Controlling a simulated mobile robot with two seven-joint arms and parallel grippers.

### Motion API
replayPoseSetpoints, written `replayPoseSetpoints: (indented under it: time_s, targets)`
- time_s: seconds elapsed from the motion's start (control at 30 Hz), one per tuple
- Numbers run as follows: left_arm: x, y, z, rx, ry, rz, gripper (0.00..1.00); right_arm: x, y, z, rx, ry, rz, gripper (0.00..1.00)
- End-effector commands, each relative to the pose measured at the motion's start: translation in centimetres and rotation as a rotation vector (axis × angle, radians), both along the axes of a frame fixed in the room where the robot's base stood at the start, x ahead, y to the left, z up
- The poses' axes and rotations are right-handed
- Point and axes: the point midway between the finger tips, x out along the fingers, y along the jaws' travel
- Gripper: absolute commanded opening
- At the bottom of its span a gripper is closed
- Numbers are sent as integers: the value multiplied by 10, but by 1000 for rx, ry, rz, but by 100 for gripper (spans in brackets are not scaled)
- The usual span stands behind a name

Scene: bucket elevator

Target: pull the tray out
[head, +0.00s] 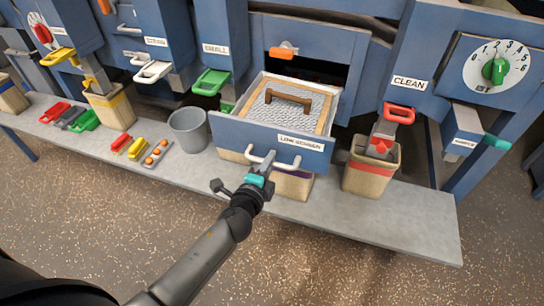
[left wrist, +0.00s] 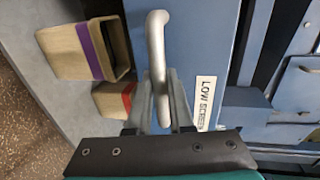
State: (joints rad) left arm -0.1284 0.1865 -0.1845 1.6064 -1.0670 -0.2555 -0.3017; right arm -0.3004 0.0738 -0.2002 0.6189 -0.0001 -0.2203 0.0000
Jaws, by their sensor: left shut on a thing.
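The tray (head: 318,153) is a blue-fronted drawer labelled LOW SCREEN with a white bar handle (head: 288,163). It sticks out of the dark opening in the blue machine. Inside are a pale mesh screen with a wooden rim and a brown grip (head: 288,97). My left gripper (head: 264,167) is at the left part of the handle and shut on it. In the left wrist view the fingers (left wrist: 160,115) close around the grey handle (left wrist: 157,45), beside the label. My right gripper is not in view.
A grey bench (head: 400,215) runs below the machine. A grey bucket (head: 188,130) stands left of the tray. A bin with a red band (head: 372,165) stands right, and a purple-banded bin (head: 291,184) is partly hidden under the tray. The speckled floor in front is clear.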

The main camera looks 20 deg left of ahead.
Motion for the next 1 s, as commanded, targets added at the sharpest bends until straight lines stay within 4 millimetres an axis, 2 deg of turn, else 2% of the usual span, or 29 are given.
replayPoseSetpoints:
  time_s: [0.2,0.63,0.67,0.7,0.9,1.0]
  targets:
    - [-8,0,0,-1,0,2,0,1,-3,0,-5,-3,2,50]
    - [-9,0,0,1,0,3,0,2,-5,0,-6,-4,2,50]
    - [-9,0,0,1,0,3,23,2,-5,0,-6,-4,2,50]
    - [-9,0,0,1,0,3,28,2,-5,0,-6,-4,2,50]
    - [-8,0,0,0,0,2,48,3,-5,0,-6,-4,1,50]
    - [-8,0,0,0,0,1,48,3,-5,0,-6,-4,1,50]
